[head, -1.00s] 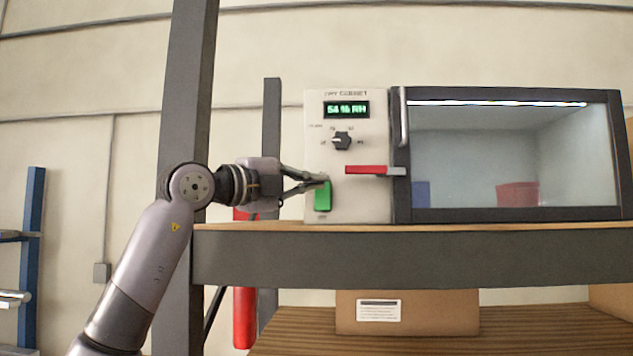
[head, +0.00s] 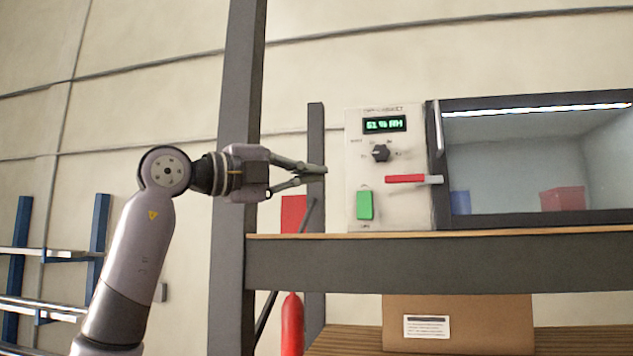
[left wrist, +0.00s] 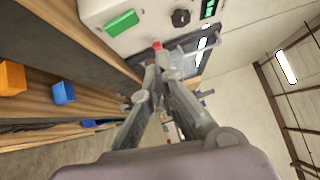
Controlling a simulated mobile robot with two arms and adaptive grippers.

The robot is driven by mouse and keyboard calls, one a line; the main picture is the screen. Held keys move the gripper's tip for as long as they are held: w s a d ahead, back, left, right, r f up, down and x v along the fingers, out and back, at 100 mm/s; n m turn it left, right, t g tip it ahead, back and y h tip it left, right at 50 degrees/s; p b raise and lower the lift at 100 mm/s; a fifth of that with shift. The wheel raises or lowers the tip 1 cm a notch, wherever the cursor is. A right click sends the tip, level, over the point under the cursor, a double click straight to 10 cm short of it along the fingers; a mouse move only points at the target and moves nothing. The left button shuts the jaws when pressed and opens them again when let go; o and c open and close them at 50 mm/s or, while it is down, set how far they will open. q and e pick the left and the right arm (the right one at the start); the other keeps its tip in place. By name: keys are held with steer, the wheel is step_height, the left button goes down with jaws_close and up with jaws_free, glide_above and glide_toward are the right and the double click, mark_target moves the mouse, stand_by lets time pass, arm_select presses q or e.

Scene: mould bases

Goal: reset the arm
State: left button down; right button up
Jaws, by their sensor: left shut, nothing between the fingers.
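My left gripper (head: 318,172) is shut and empty. In the head view it points right and stands a little left of the dry cabinet's control panel (head: 390,205), apart from the green switch (head: 365,205). In the left wrist view the fingers (left wrist: 155,68) come together below the panel with its green switch (left wrist: 121,23) and black knob (left wrist: 181,18). My right gripper is in neither view.
The cabinet (head: 530,160) has a glass door with a bin inside and stands on a shelf (head: 440,262). A dark upright post (head: 240,120) is behind my left arm. A red extinguisher (head: 292,325) and a cardboard box (head: 480,318) are lower down.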

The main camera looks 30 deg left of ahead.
arm_select(q)
steer(key=shift+w+a, duration=0.2)
steer(key=shift+d, duration=0.1)
